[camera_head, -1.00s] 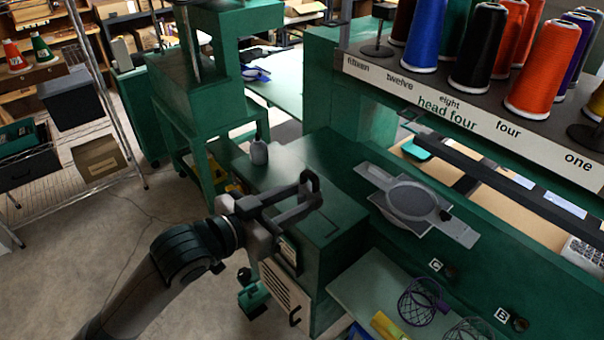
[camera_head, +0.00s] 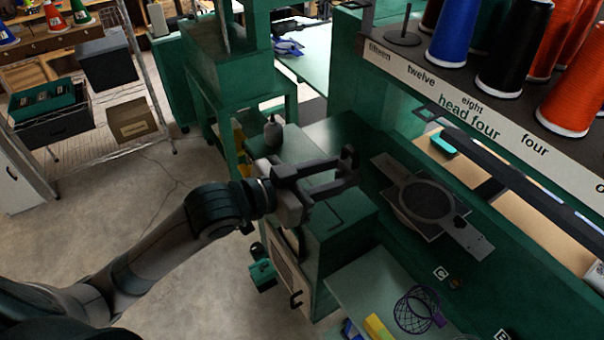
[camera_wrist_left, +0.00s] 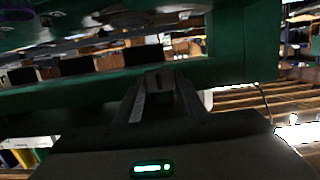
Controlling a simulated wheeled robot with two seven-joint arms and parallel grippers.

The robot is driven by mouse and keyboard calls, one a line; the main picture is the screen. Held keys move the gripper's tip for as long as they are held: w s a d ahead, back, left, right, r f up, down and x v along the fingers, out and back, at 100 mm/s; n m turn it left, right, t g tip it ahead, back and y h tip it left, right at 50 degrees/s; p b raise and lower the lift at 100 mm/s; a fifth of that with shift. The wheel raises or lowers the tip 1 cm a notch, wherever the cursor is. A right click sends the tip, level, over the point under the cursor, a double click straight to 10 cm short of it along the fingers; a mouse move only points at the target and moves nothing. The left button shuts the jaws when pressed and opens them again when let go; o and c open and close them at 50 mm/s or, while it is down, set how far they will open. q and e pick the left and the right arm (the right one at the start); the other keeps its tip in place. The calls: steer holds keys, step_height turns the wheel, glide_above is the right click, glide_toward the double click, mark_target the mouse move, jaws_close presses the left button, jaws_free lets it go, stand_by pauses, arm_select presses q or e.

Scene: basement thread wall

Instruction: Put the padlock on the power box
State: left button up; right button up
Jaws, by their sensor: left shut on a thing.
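My left gripper (camera_head: 348,165) reaches in from the left and hangs above the green box with a pale vented front (camera_head: 291,268), which looks like the power box. A dark hook-like handle (camera_head: 296,300) shows low on that front. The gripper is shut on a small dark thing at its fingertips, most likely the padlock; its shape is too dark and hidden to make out. In the left wrist view the fingers (camera_wrist_left: 158,80) are close together, and the held thing is not clear. My right gripper is not in view.
A pale shelf (camera_head: 365,290) with a purple wire basket (camera_head: 418,308) lies right of the box. A grey hoop frame (camera_head: 428,203) sits on the green machine. A grey bottle (camera_head: 273,135) stands behind the gripper. Thread spools (camera_head: 515,45) line the upper right.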

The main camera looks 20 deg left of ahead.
arm_select(q)
steer(key=shift+w+a+f+b, duration=0.15)
steer(key=shift+f+b, duration=0.1)
steer(key=shift+b, duration=0.1)
steer(key=w+a+f+b, duration=0.1)
steer(key=a+f+b, duration=0.1)
steer(key=b, duration=0.1)
steer(key=w+a+f+b, duration=0.1)
steer(key=a, duration=0.1)
steer(key=shift+w+b, duration=0.35)
steer(key=shift+b, duration=0.05)
steer(key=w+a+f, duration=0.1)
steer(key=w+a+p, duration=0.1)
steer(key=a, duration=0.1)
steer(key=w+a+f, duration=0.1)
steer(key=shift+a+f+p, duration=0.25)
steer(key=shift+f+p, duration=0.1)
steer(key=shift+p, duration=0.05)
steer(key=shift+w+a+f, duration=0.3)
steer(key=shift+w+a, duration=0.05)
step_height(320, 180, down, 3)
steer(key=shift+f+p, duration=0.2)
steer(key=shift+p, duration=0.5)
steer(key=shift+f, duration=0.35)
